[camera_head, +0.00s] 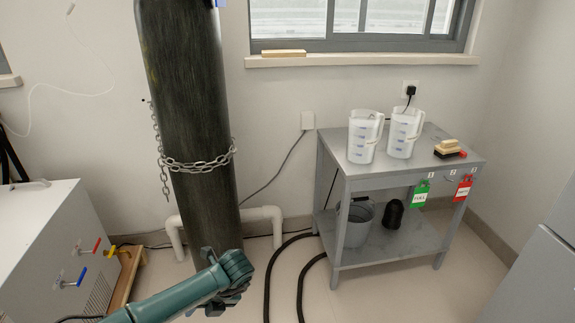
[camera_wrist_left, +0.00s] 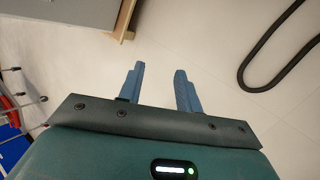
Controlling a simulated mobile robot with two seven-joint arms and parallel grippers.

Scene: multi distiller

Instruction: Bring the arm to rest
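My left arm (camera_head: 170,303) comes in from the bottom left in the head view. My left gripper (camera_head: 222,305) is low in front of the tall dark cylinder (camera_head: 188,110), above the floor; its fingers are hard to make out there. In the left wrist view the left gripper's two blue fingers (camera_wrist_left: 160,85) stand apart with only bare floor between them. It is open and empty. My right gripper is in neither view.
A grey table (camera_head: 345,180) with two white jugs (camera_head: 363,137) (camera_head: 404,132) stands at the right. Black hoses (camera_head: 268,283) lie on the floor. A cabinet (camera_head: 45,250) with coloured valves is at the left. A chain (camera_head: 195,164) rings the cylinder.

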